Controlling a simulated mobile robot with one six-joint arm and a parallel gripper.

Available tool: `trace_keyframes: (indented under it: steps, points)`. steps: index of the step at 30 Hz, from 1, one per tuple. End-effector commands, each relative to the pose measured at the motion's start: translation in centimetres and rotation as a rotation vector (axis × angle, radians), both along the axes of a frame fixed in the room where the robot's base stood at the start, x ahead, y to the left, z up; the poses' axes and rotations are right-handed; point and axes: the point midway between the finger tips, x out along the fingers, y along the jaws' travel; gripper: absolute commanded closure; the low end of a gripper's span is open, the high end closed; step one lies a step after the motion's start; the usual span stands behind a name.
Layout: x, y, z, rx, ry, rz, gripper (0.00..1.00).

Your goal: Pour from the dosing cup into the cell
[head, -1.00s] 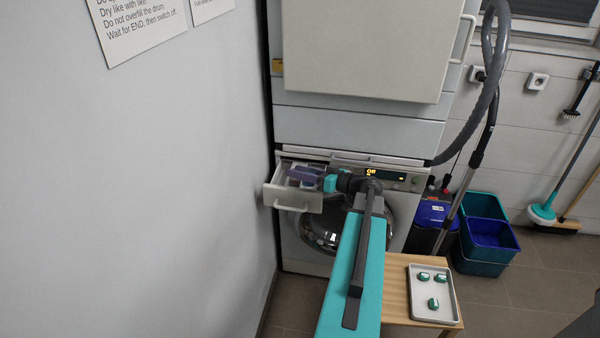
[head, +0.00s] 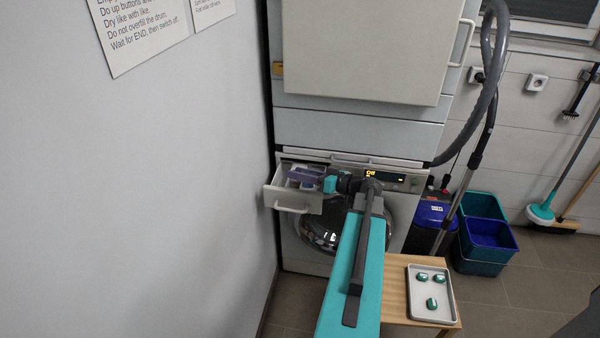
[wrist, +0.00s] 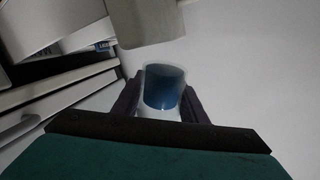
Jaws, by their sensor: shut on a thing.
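My gripper (wrist: 162,94) is shut on the dosing cup (wrist: 164,88), with one dark finger on each side. The cup is pale and see-through, with blue liquid inside; it looks roughly upright in the wrist view. In the head view my gripper (head: 306,176) is over the pulled-out detergent drawer (head: 293,200) of the lower machine. The drawer has pale compartments inside, partly hidden by my gripper. I cannot tell which cell lies under the cup. No pouring stream shows.
A grey wall (head: 180,180) stands close on the left of the drawer. The upper machine's large pale door (head: 365,50) is above. A wooden table (head: 397,285) with a tray (head: 417,308) of several green capsules stands at right, with blue and teal buckets (head: 485,235) behind it.

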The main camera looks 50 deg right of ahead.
Motion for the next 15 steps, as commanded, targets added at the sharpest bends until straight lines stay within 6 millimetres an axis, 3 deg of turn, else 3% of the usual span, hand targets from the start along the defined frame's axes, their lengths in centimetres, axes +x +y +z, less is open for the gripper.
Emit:
trace_keyframes:
  steps: [15]
  points:
    - [-0.03, 0.02, 0.19, 0.033, 0.021, 0.000, 0.84]
